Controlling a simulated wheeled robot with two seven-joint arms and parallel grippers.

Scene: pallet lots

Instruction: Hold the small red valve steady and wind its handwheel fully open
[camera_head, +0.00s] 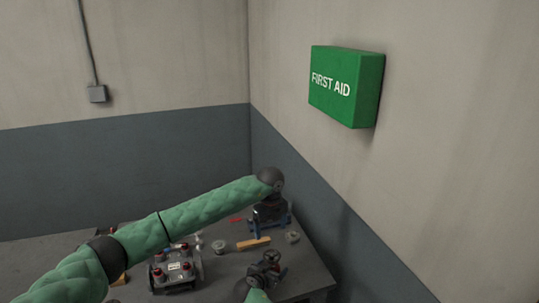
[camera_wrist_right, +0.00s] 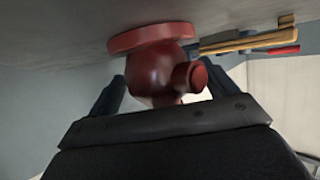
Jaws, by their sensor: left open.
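The small red valve (camera_wrist_right: 155,75) shows in the right wrist view, its round flange against the grey surface and a short side port to the right. My right gripper (camera_wrist_right: 168,88) has its blue fingers on either side of the valve body; I cannot tell whether they press on it. The handwheel is hidden there, toward the gripper palm. In the head view I cannot make out the valve. My left gripper (camera_head: 270,222) is open and points down over the back right of the table, its blue fingers spread. My right arm comes in low at the bottom.
A wooden-handled tool (camera_head: 253,243), a round metal part (camera_head: 219,247) and a small grey part (camera_head: 292,237) lie nearby. Walls stand close behind and right; a green first aid box (camera_head: 335,85) hangs right.

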